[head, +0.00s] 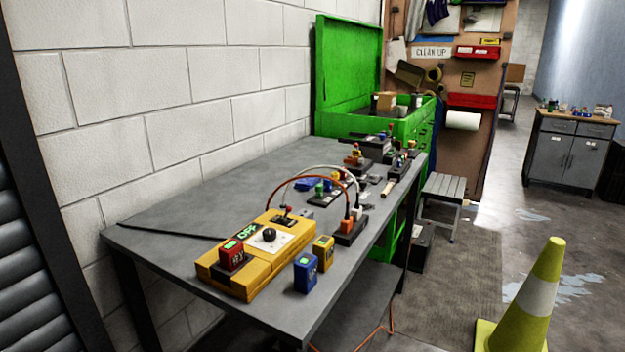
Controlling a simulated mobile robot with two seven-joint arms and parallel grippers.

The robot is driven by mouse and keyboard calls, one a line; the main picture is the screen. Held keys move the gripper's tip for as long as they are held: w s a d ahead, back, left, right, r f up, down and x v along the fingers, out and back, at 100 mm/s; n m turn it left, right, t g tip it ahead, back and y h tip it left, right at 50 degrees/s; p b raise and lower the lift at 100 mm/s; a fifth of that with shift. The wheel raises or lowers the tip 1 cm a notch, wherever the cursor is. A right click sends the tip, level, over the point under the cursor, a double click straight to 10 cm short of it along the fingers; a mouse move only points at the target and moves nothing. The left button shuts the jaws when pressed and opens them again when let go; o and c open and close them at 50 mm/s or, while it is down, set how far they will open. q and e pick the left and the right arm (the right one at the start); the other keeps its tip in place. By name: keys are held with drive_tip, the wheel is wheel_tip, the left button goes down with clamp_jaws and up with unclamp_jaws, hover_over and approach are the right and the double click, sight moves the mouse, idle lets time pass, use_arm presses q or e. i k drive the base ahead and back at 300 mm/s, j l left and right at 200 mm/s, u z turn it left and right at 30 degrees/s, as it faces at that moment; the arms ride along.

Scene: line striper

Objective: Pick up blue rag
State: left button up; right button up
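A dark blue cloth (437,11) hangs at the top of the brown board at the back, partly cut off by the top edge of the picture. It looks like a rag, perhaps more than one piece. A small bright blue item (314,184) lies on the grey table among the devices; it is too small to tell whether it is cloth. Neither of my grippers is in view.
The grey table (190,208) holds a yellow control box (257,262), blue and yellow blocks and wired devices. A green chest (349,65), grey stool (444,190) and traffic cone (530,300) stand around. The floor between stool and cabinet (566,153) is mostly open.

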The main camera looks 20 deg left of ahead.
sight(307, 184)
drive_tip(key=i+l+u, duration=0.1)
drive_tip(key=i+l, duration=0.2)
drive_tip(key=i+l+u, duration=0.1)
drive_tip(key=i+l, duration=0.4)
drive_tip(key=l, duration=0.2)
drive_tip(key=i+l+u, duration=0.15)
drive_tip(key=i+l, duration=0.15)
drive_tip(key=i+l+u, duration=0.1)
drive_tip(key=i+l, duration=0.15)
drive_tip(key=l, duration=0.2)
drive_tip(key=i+l+u, duration=0.1)
drive_tip(key=l, duration=0.3)
drive_tip(key=i, duration=0.1)
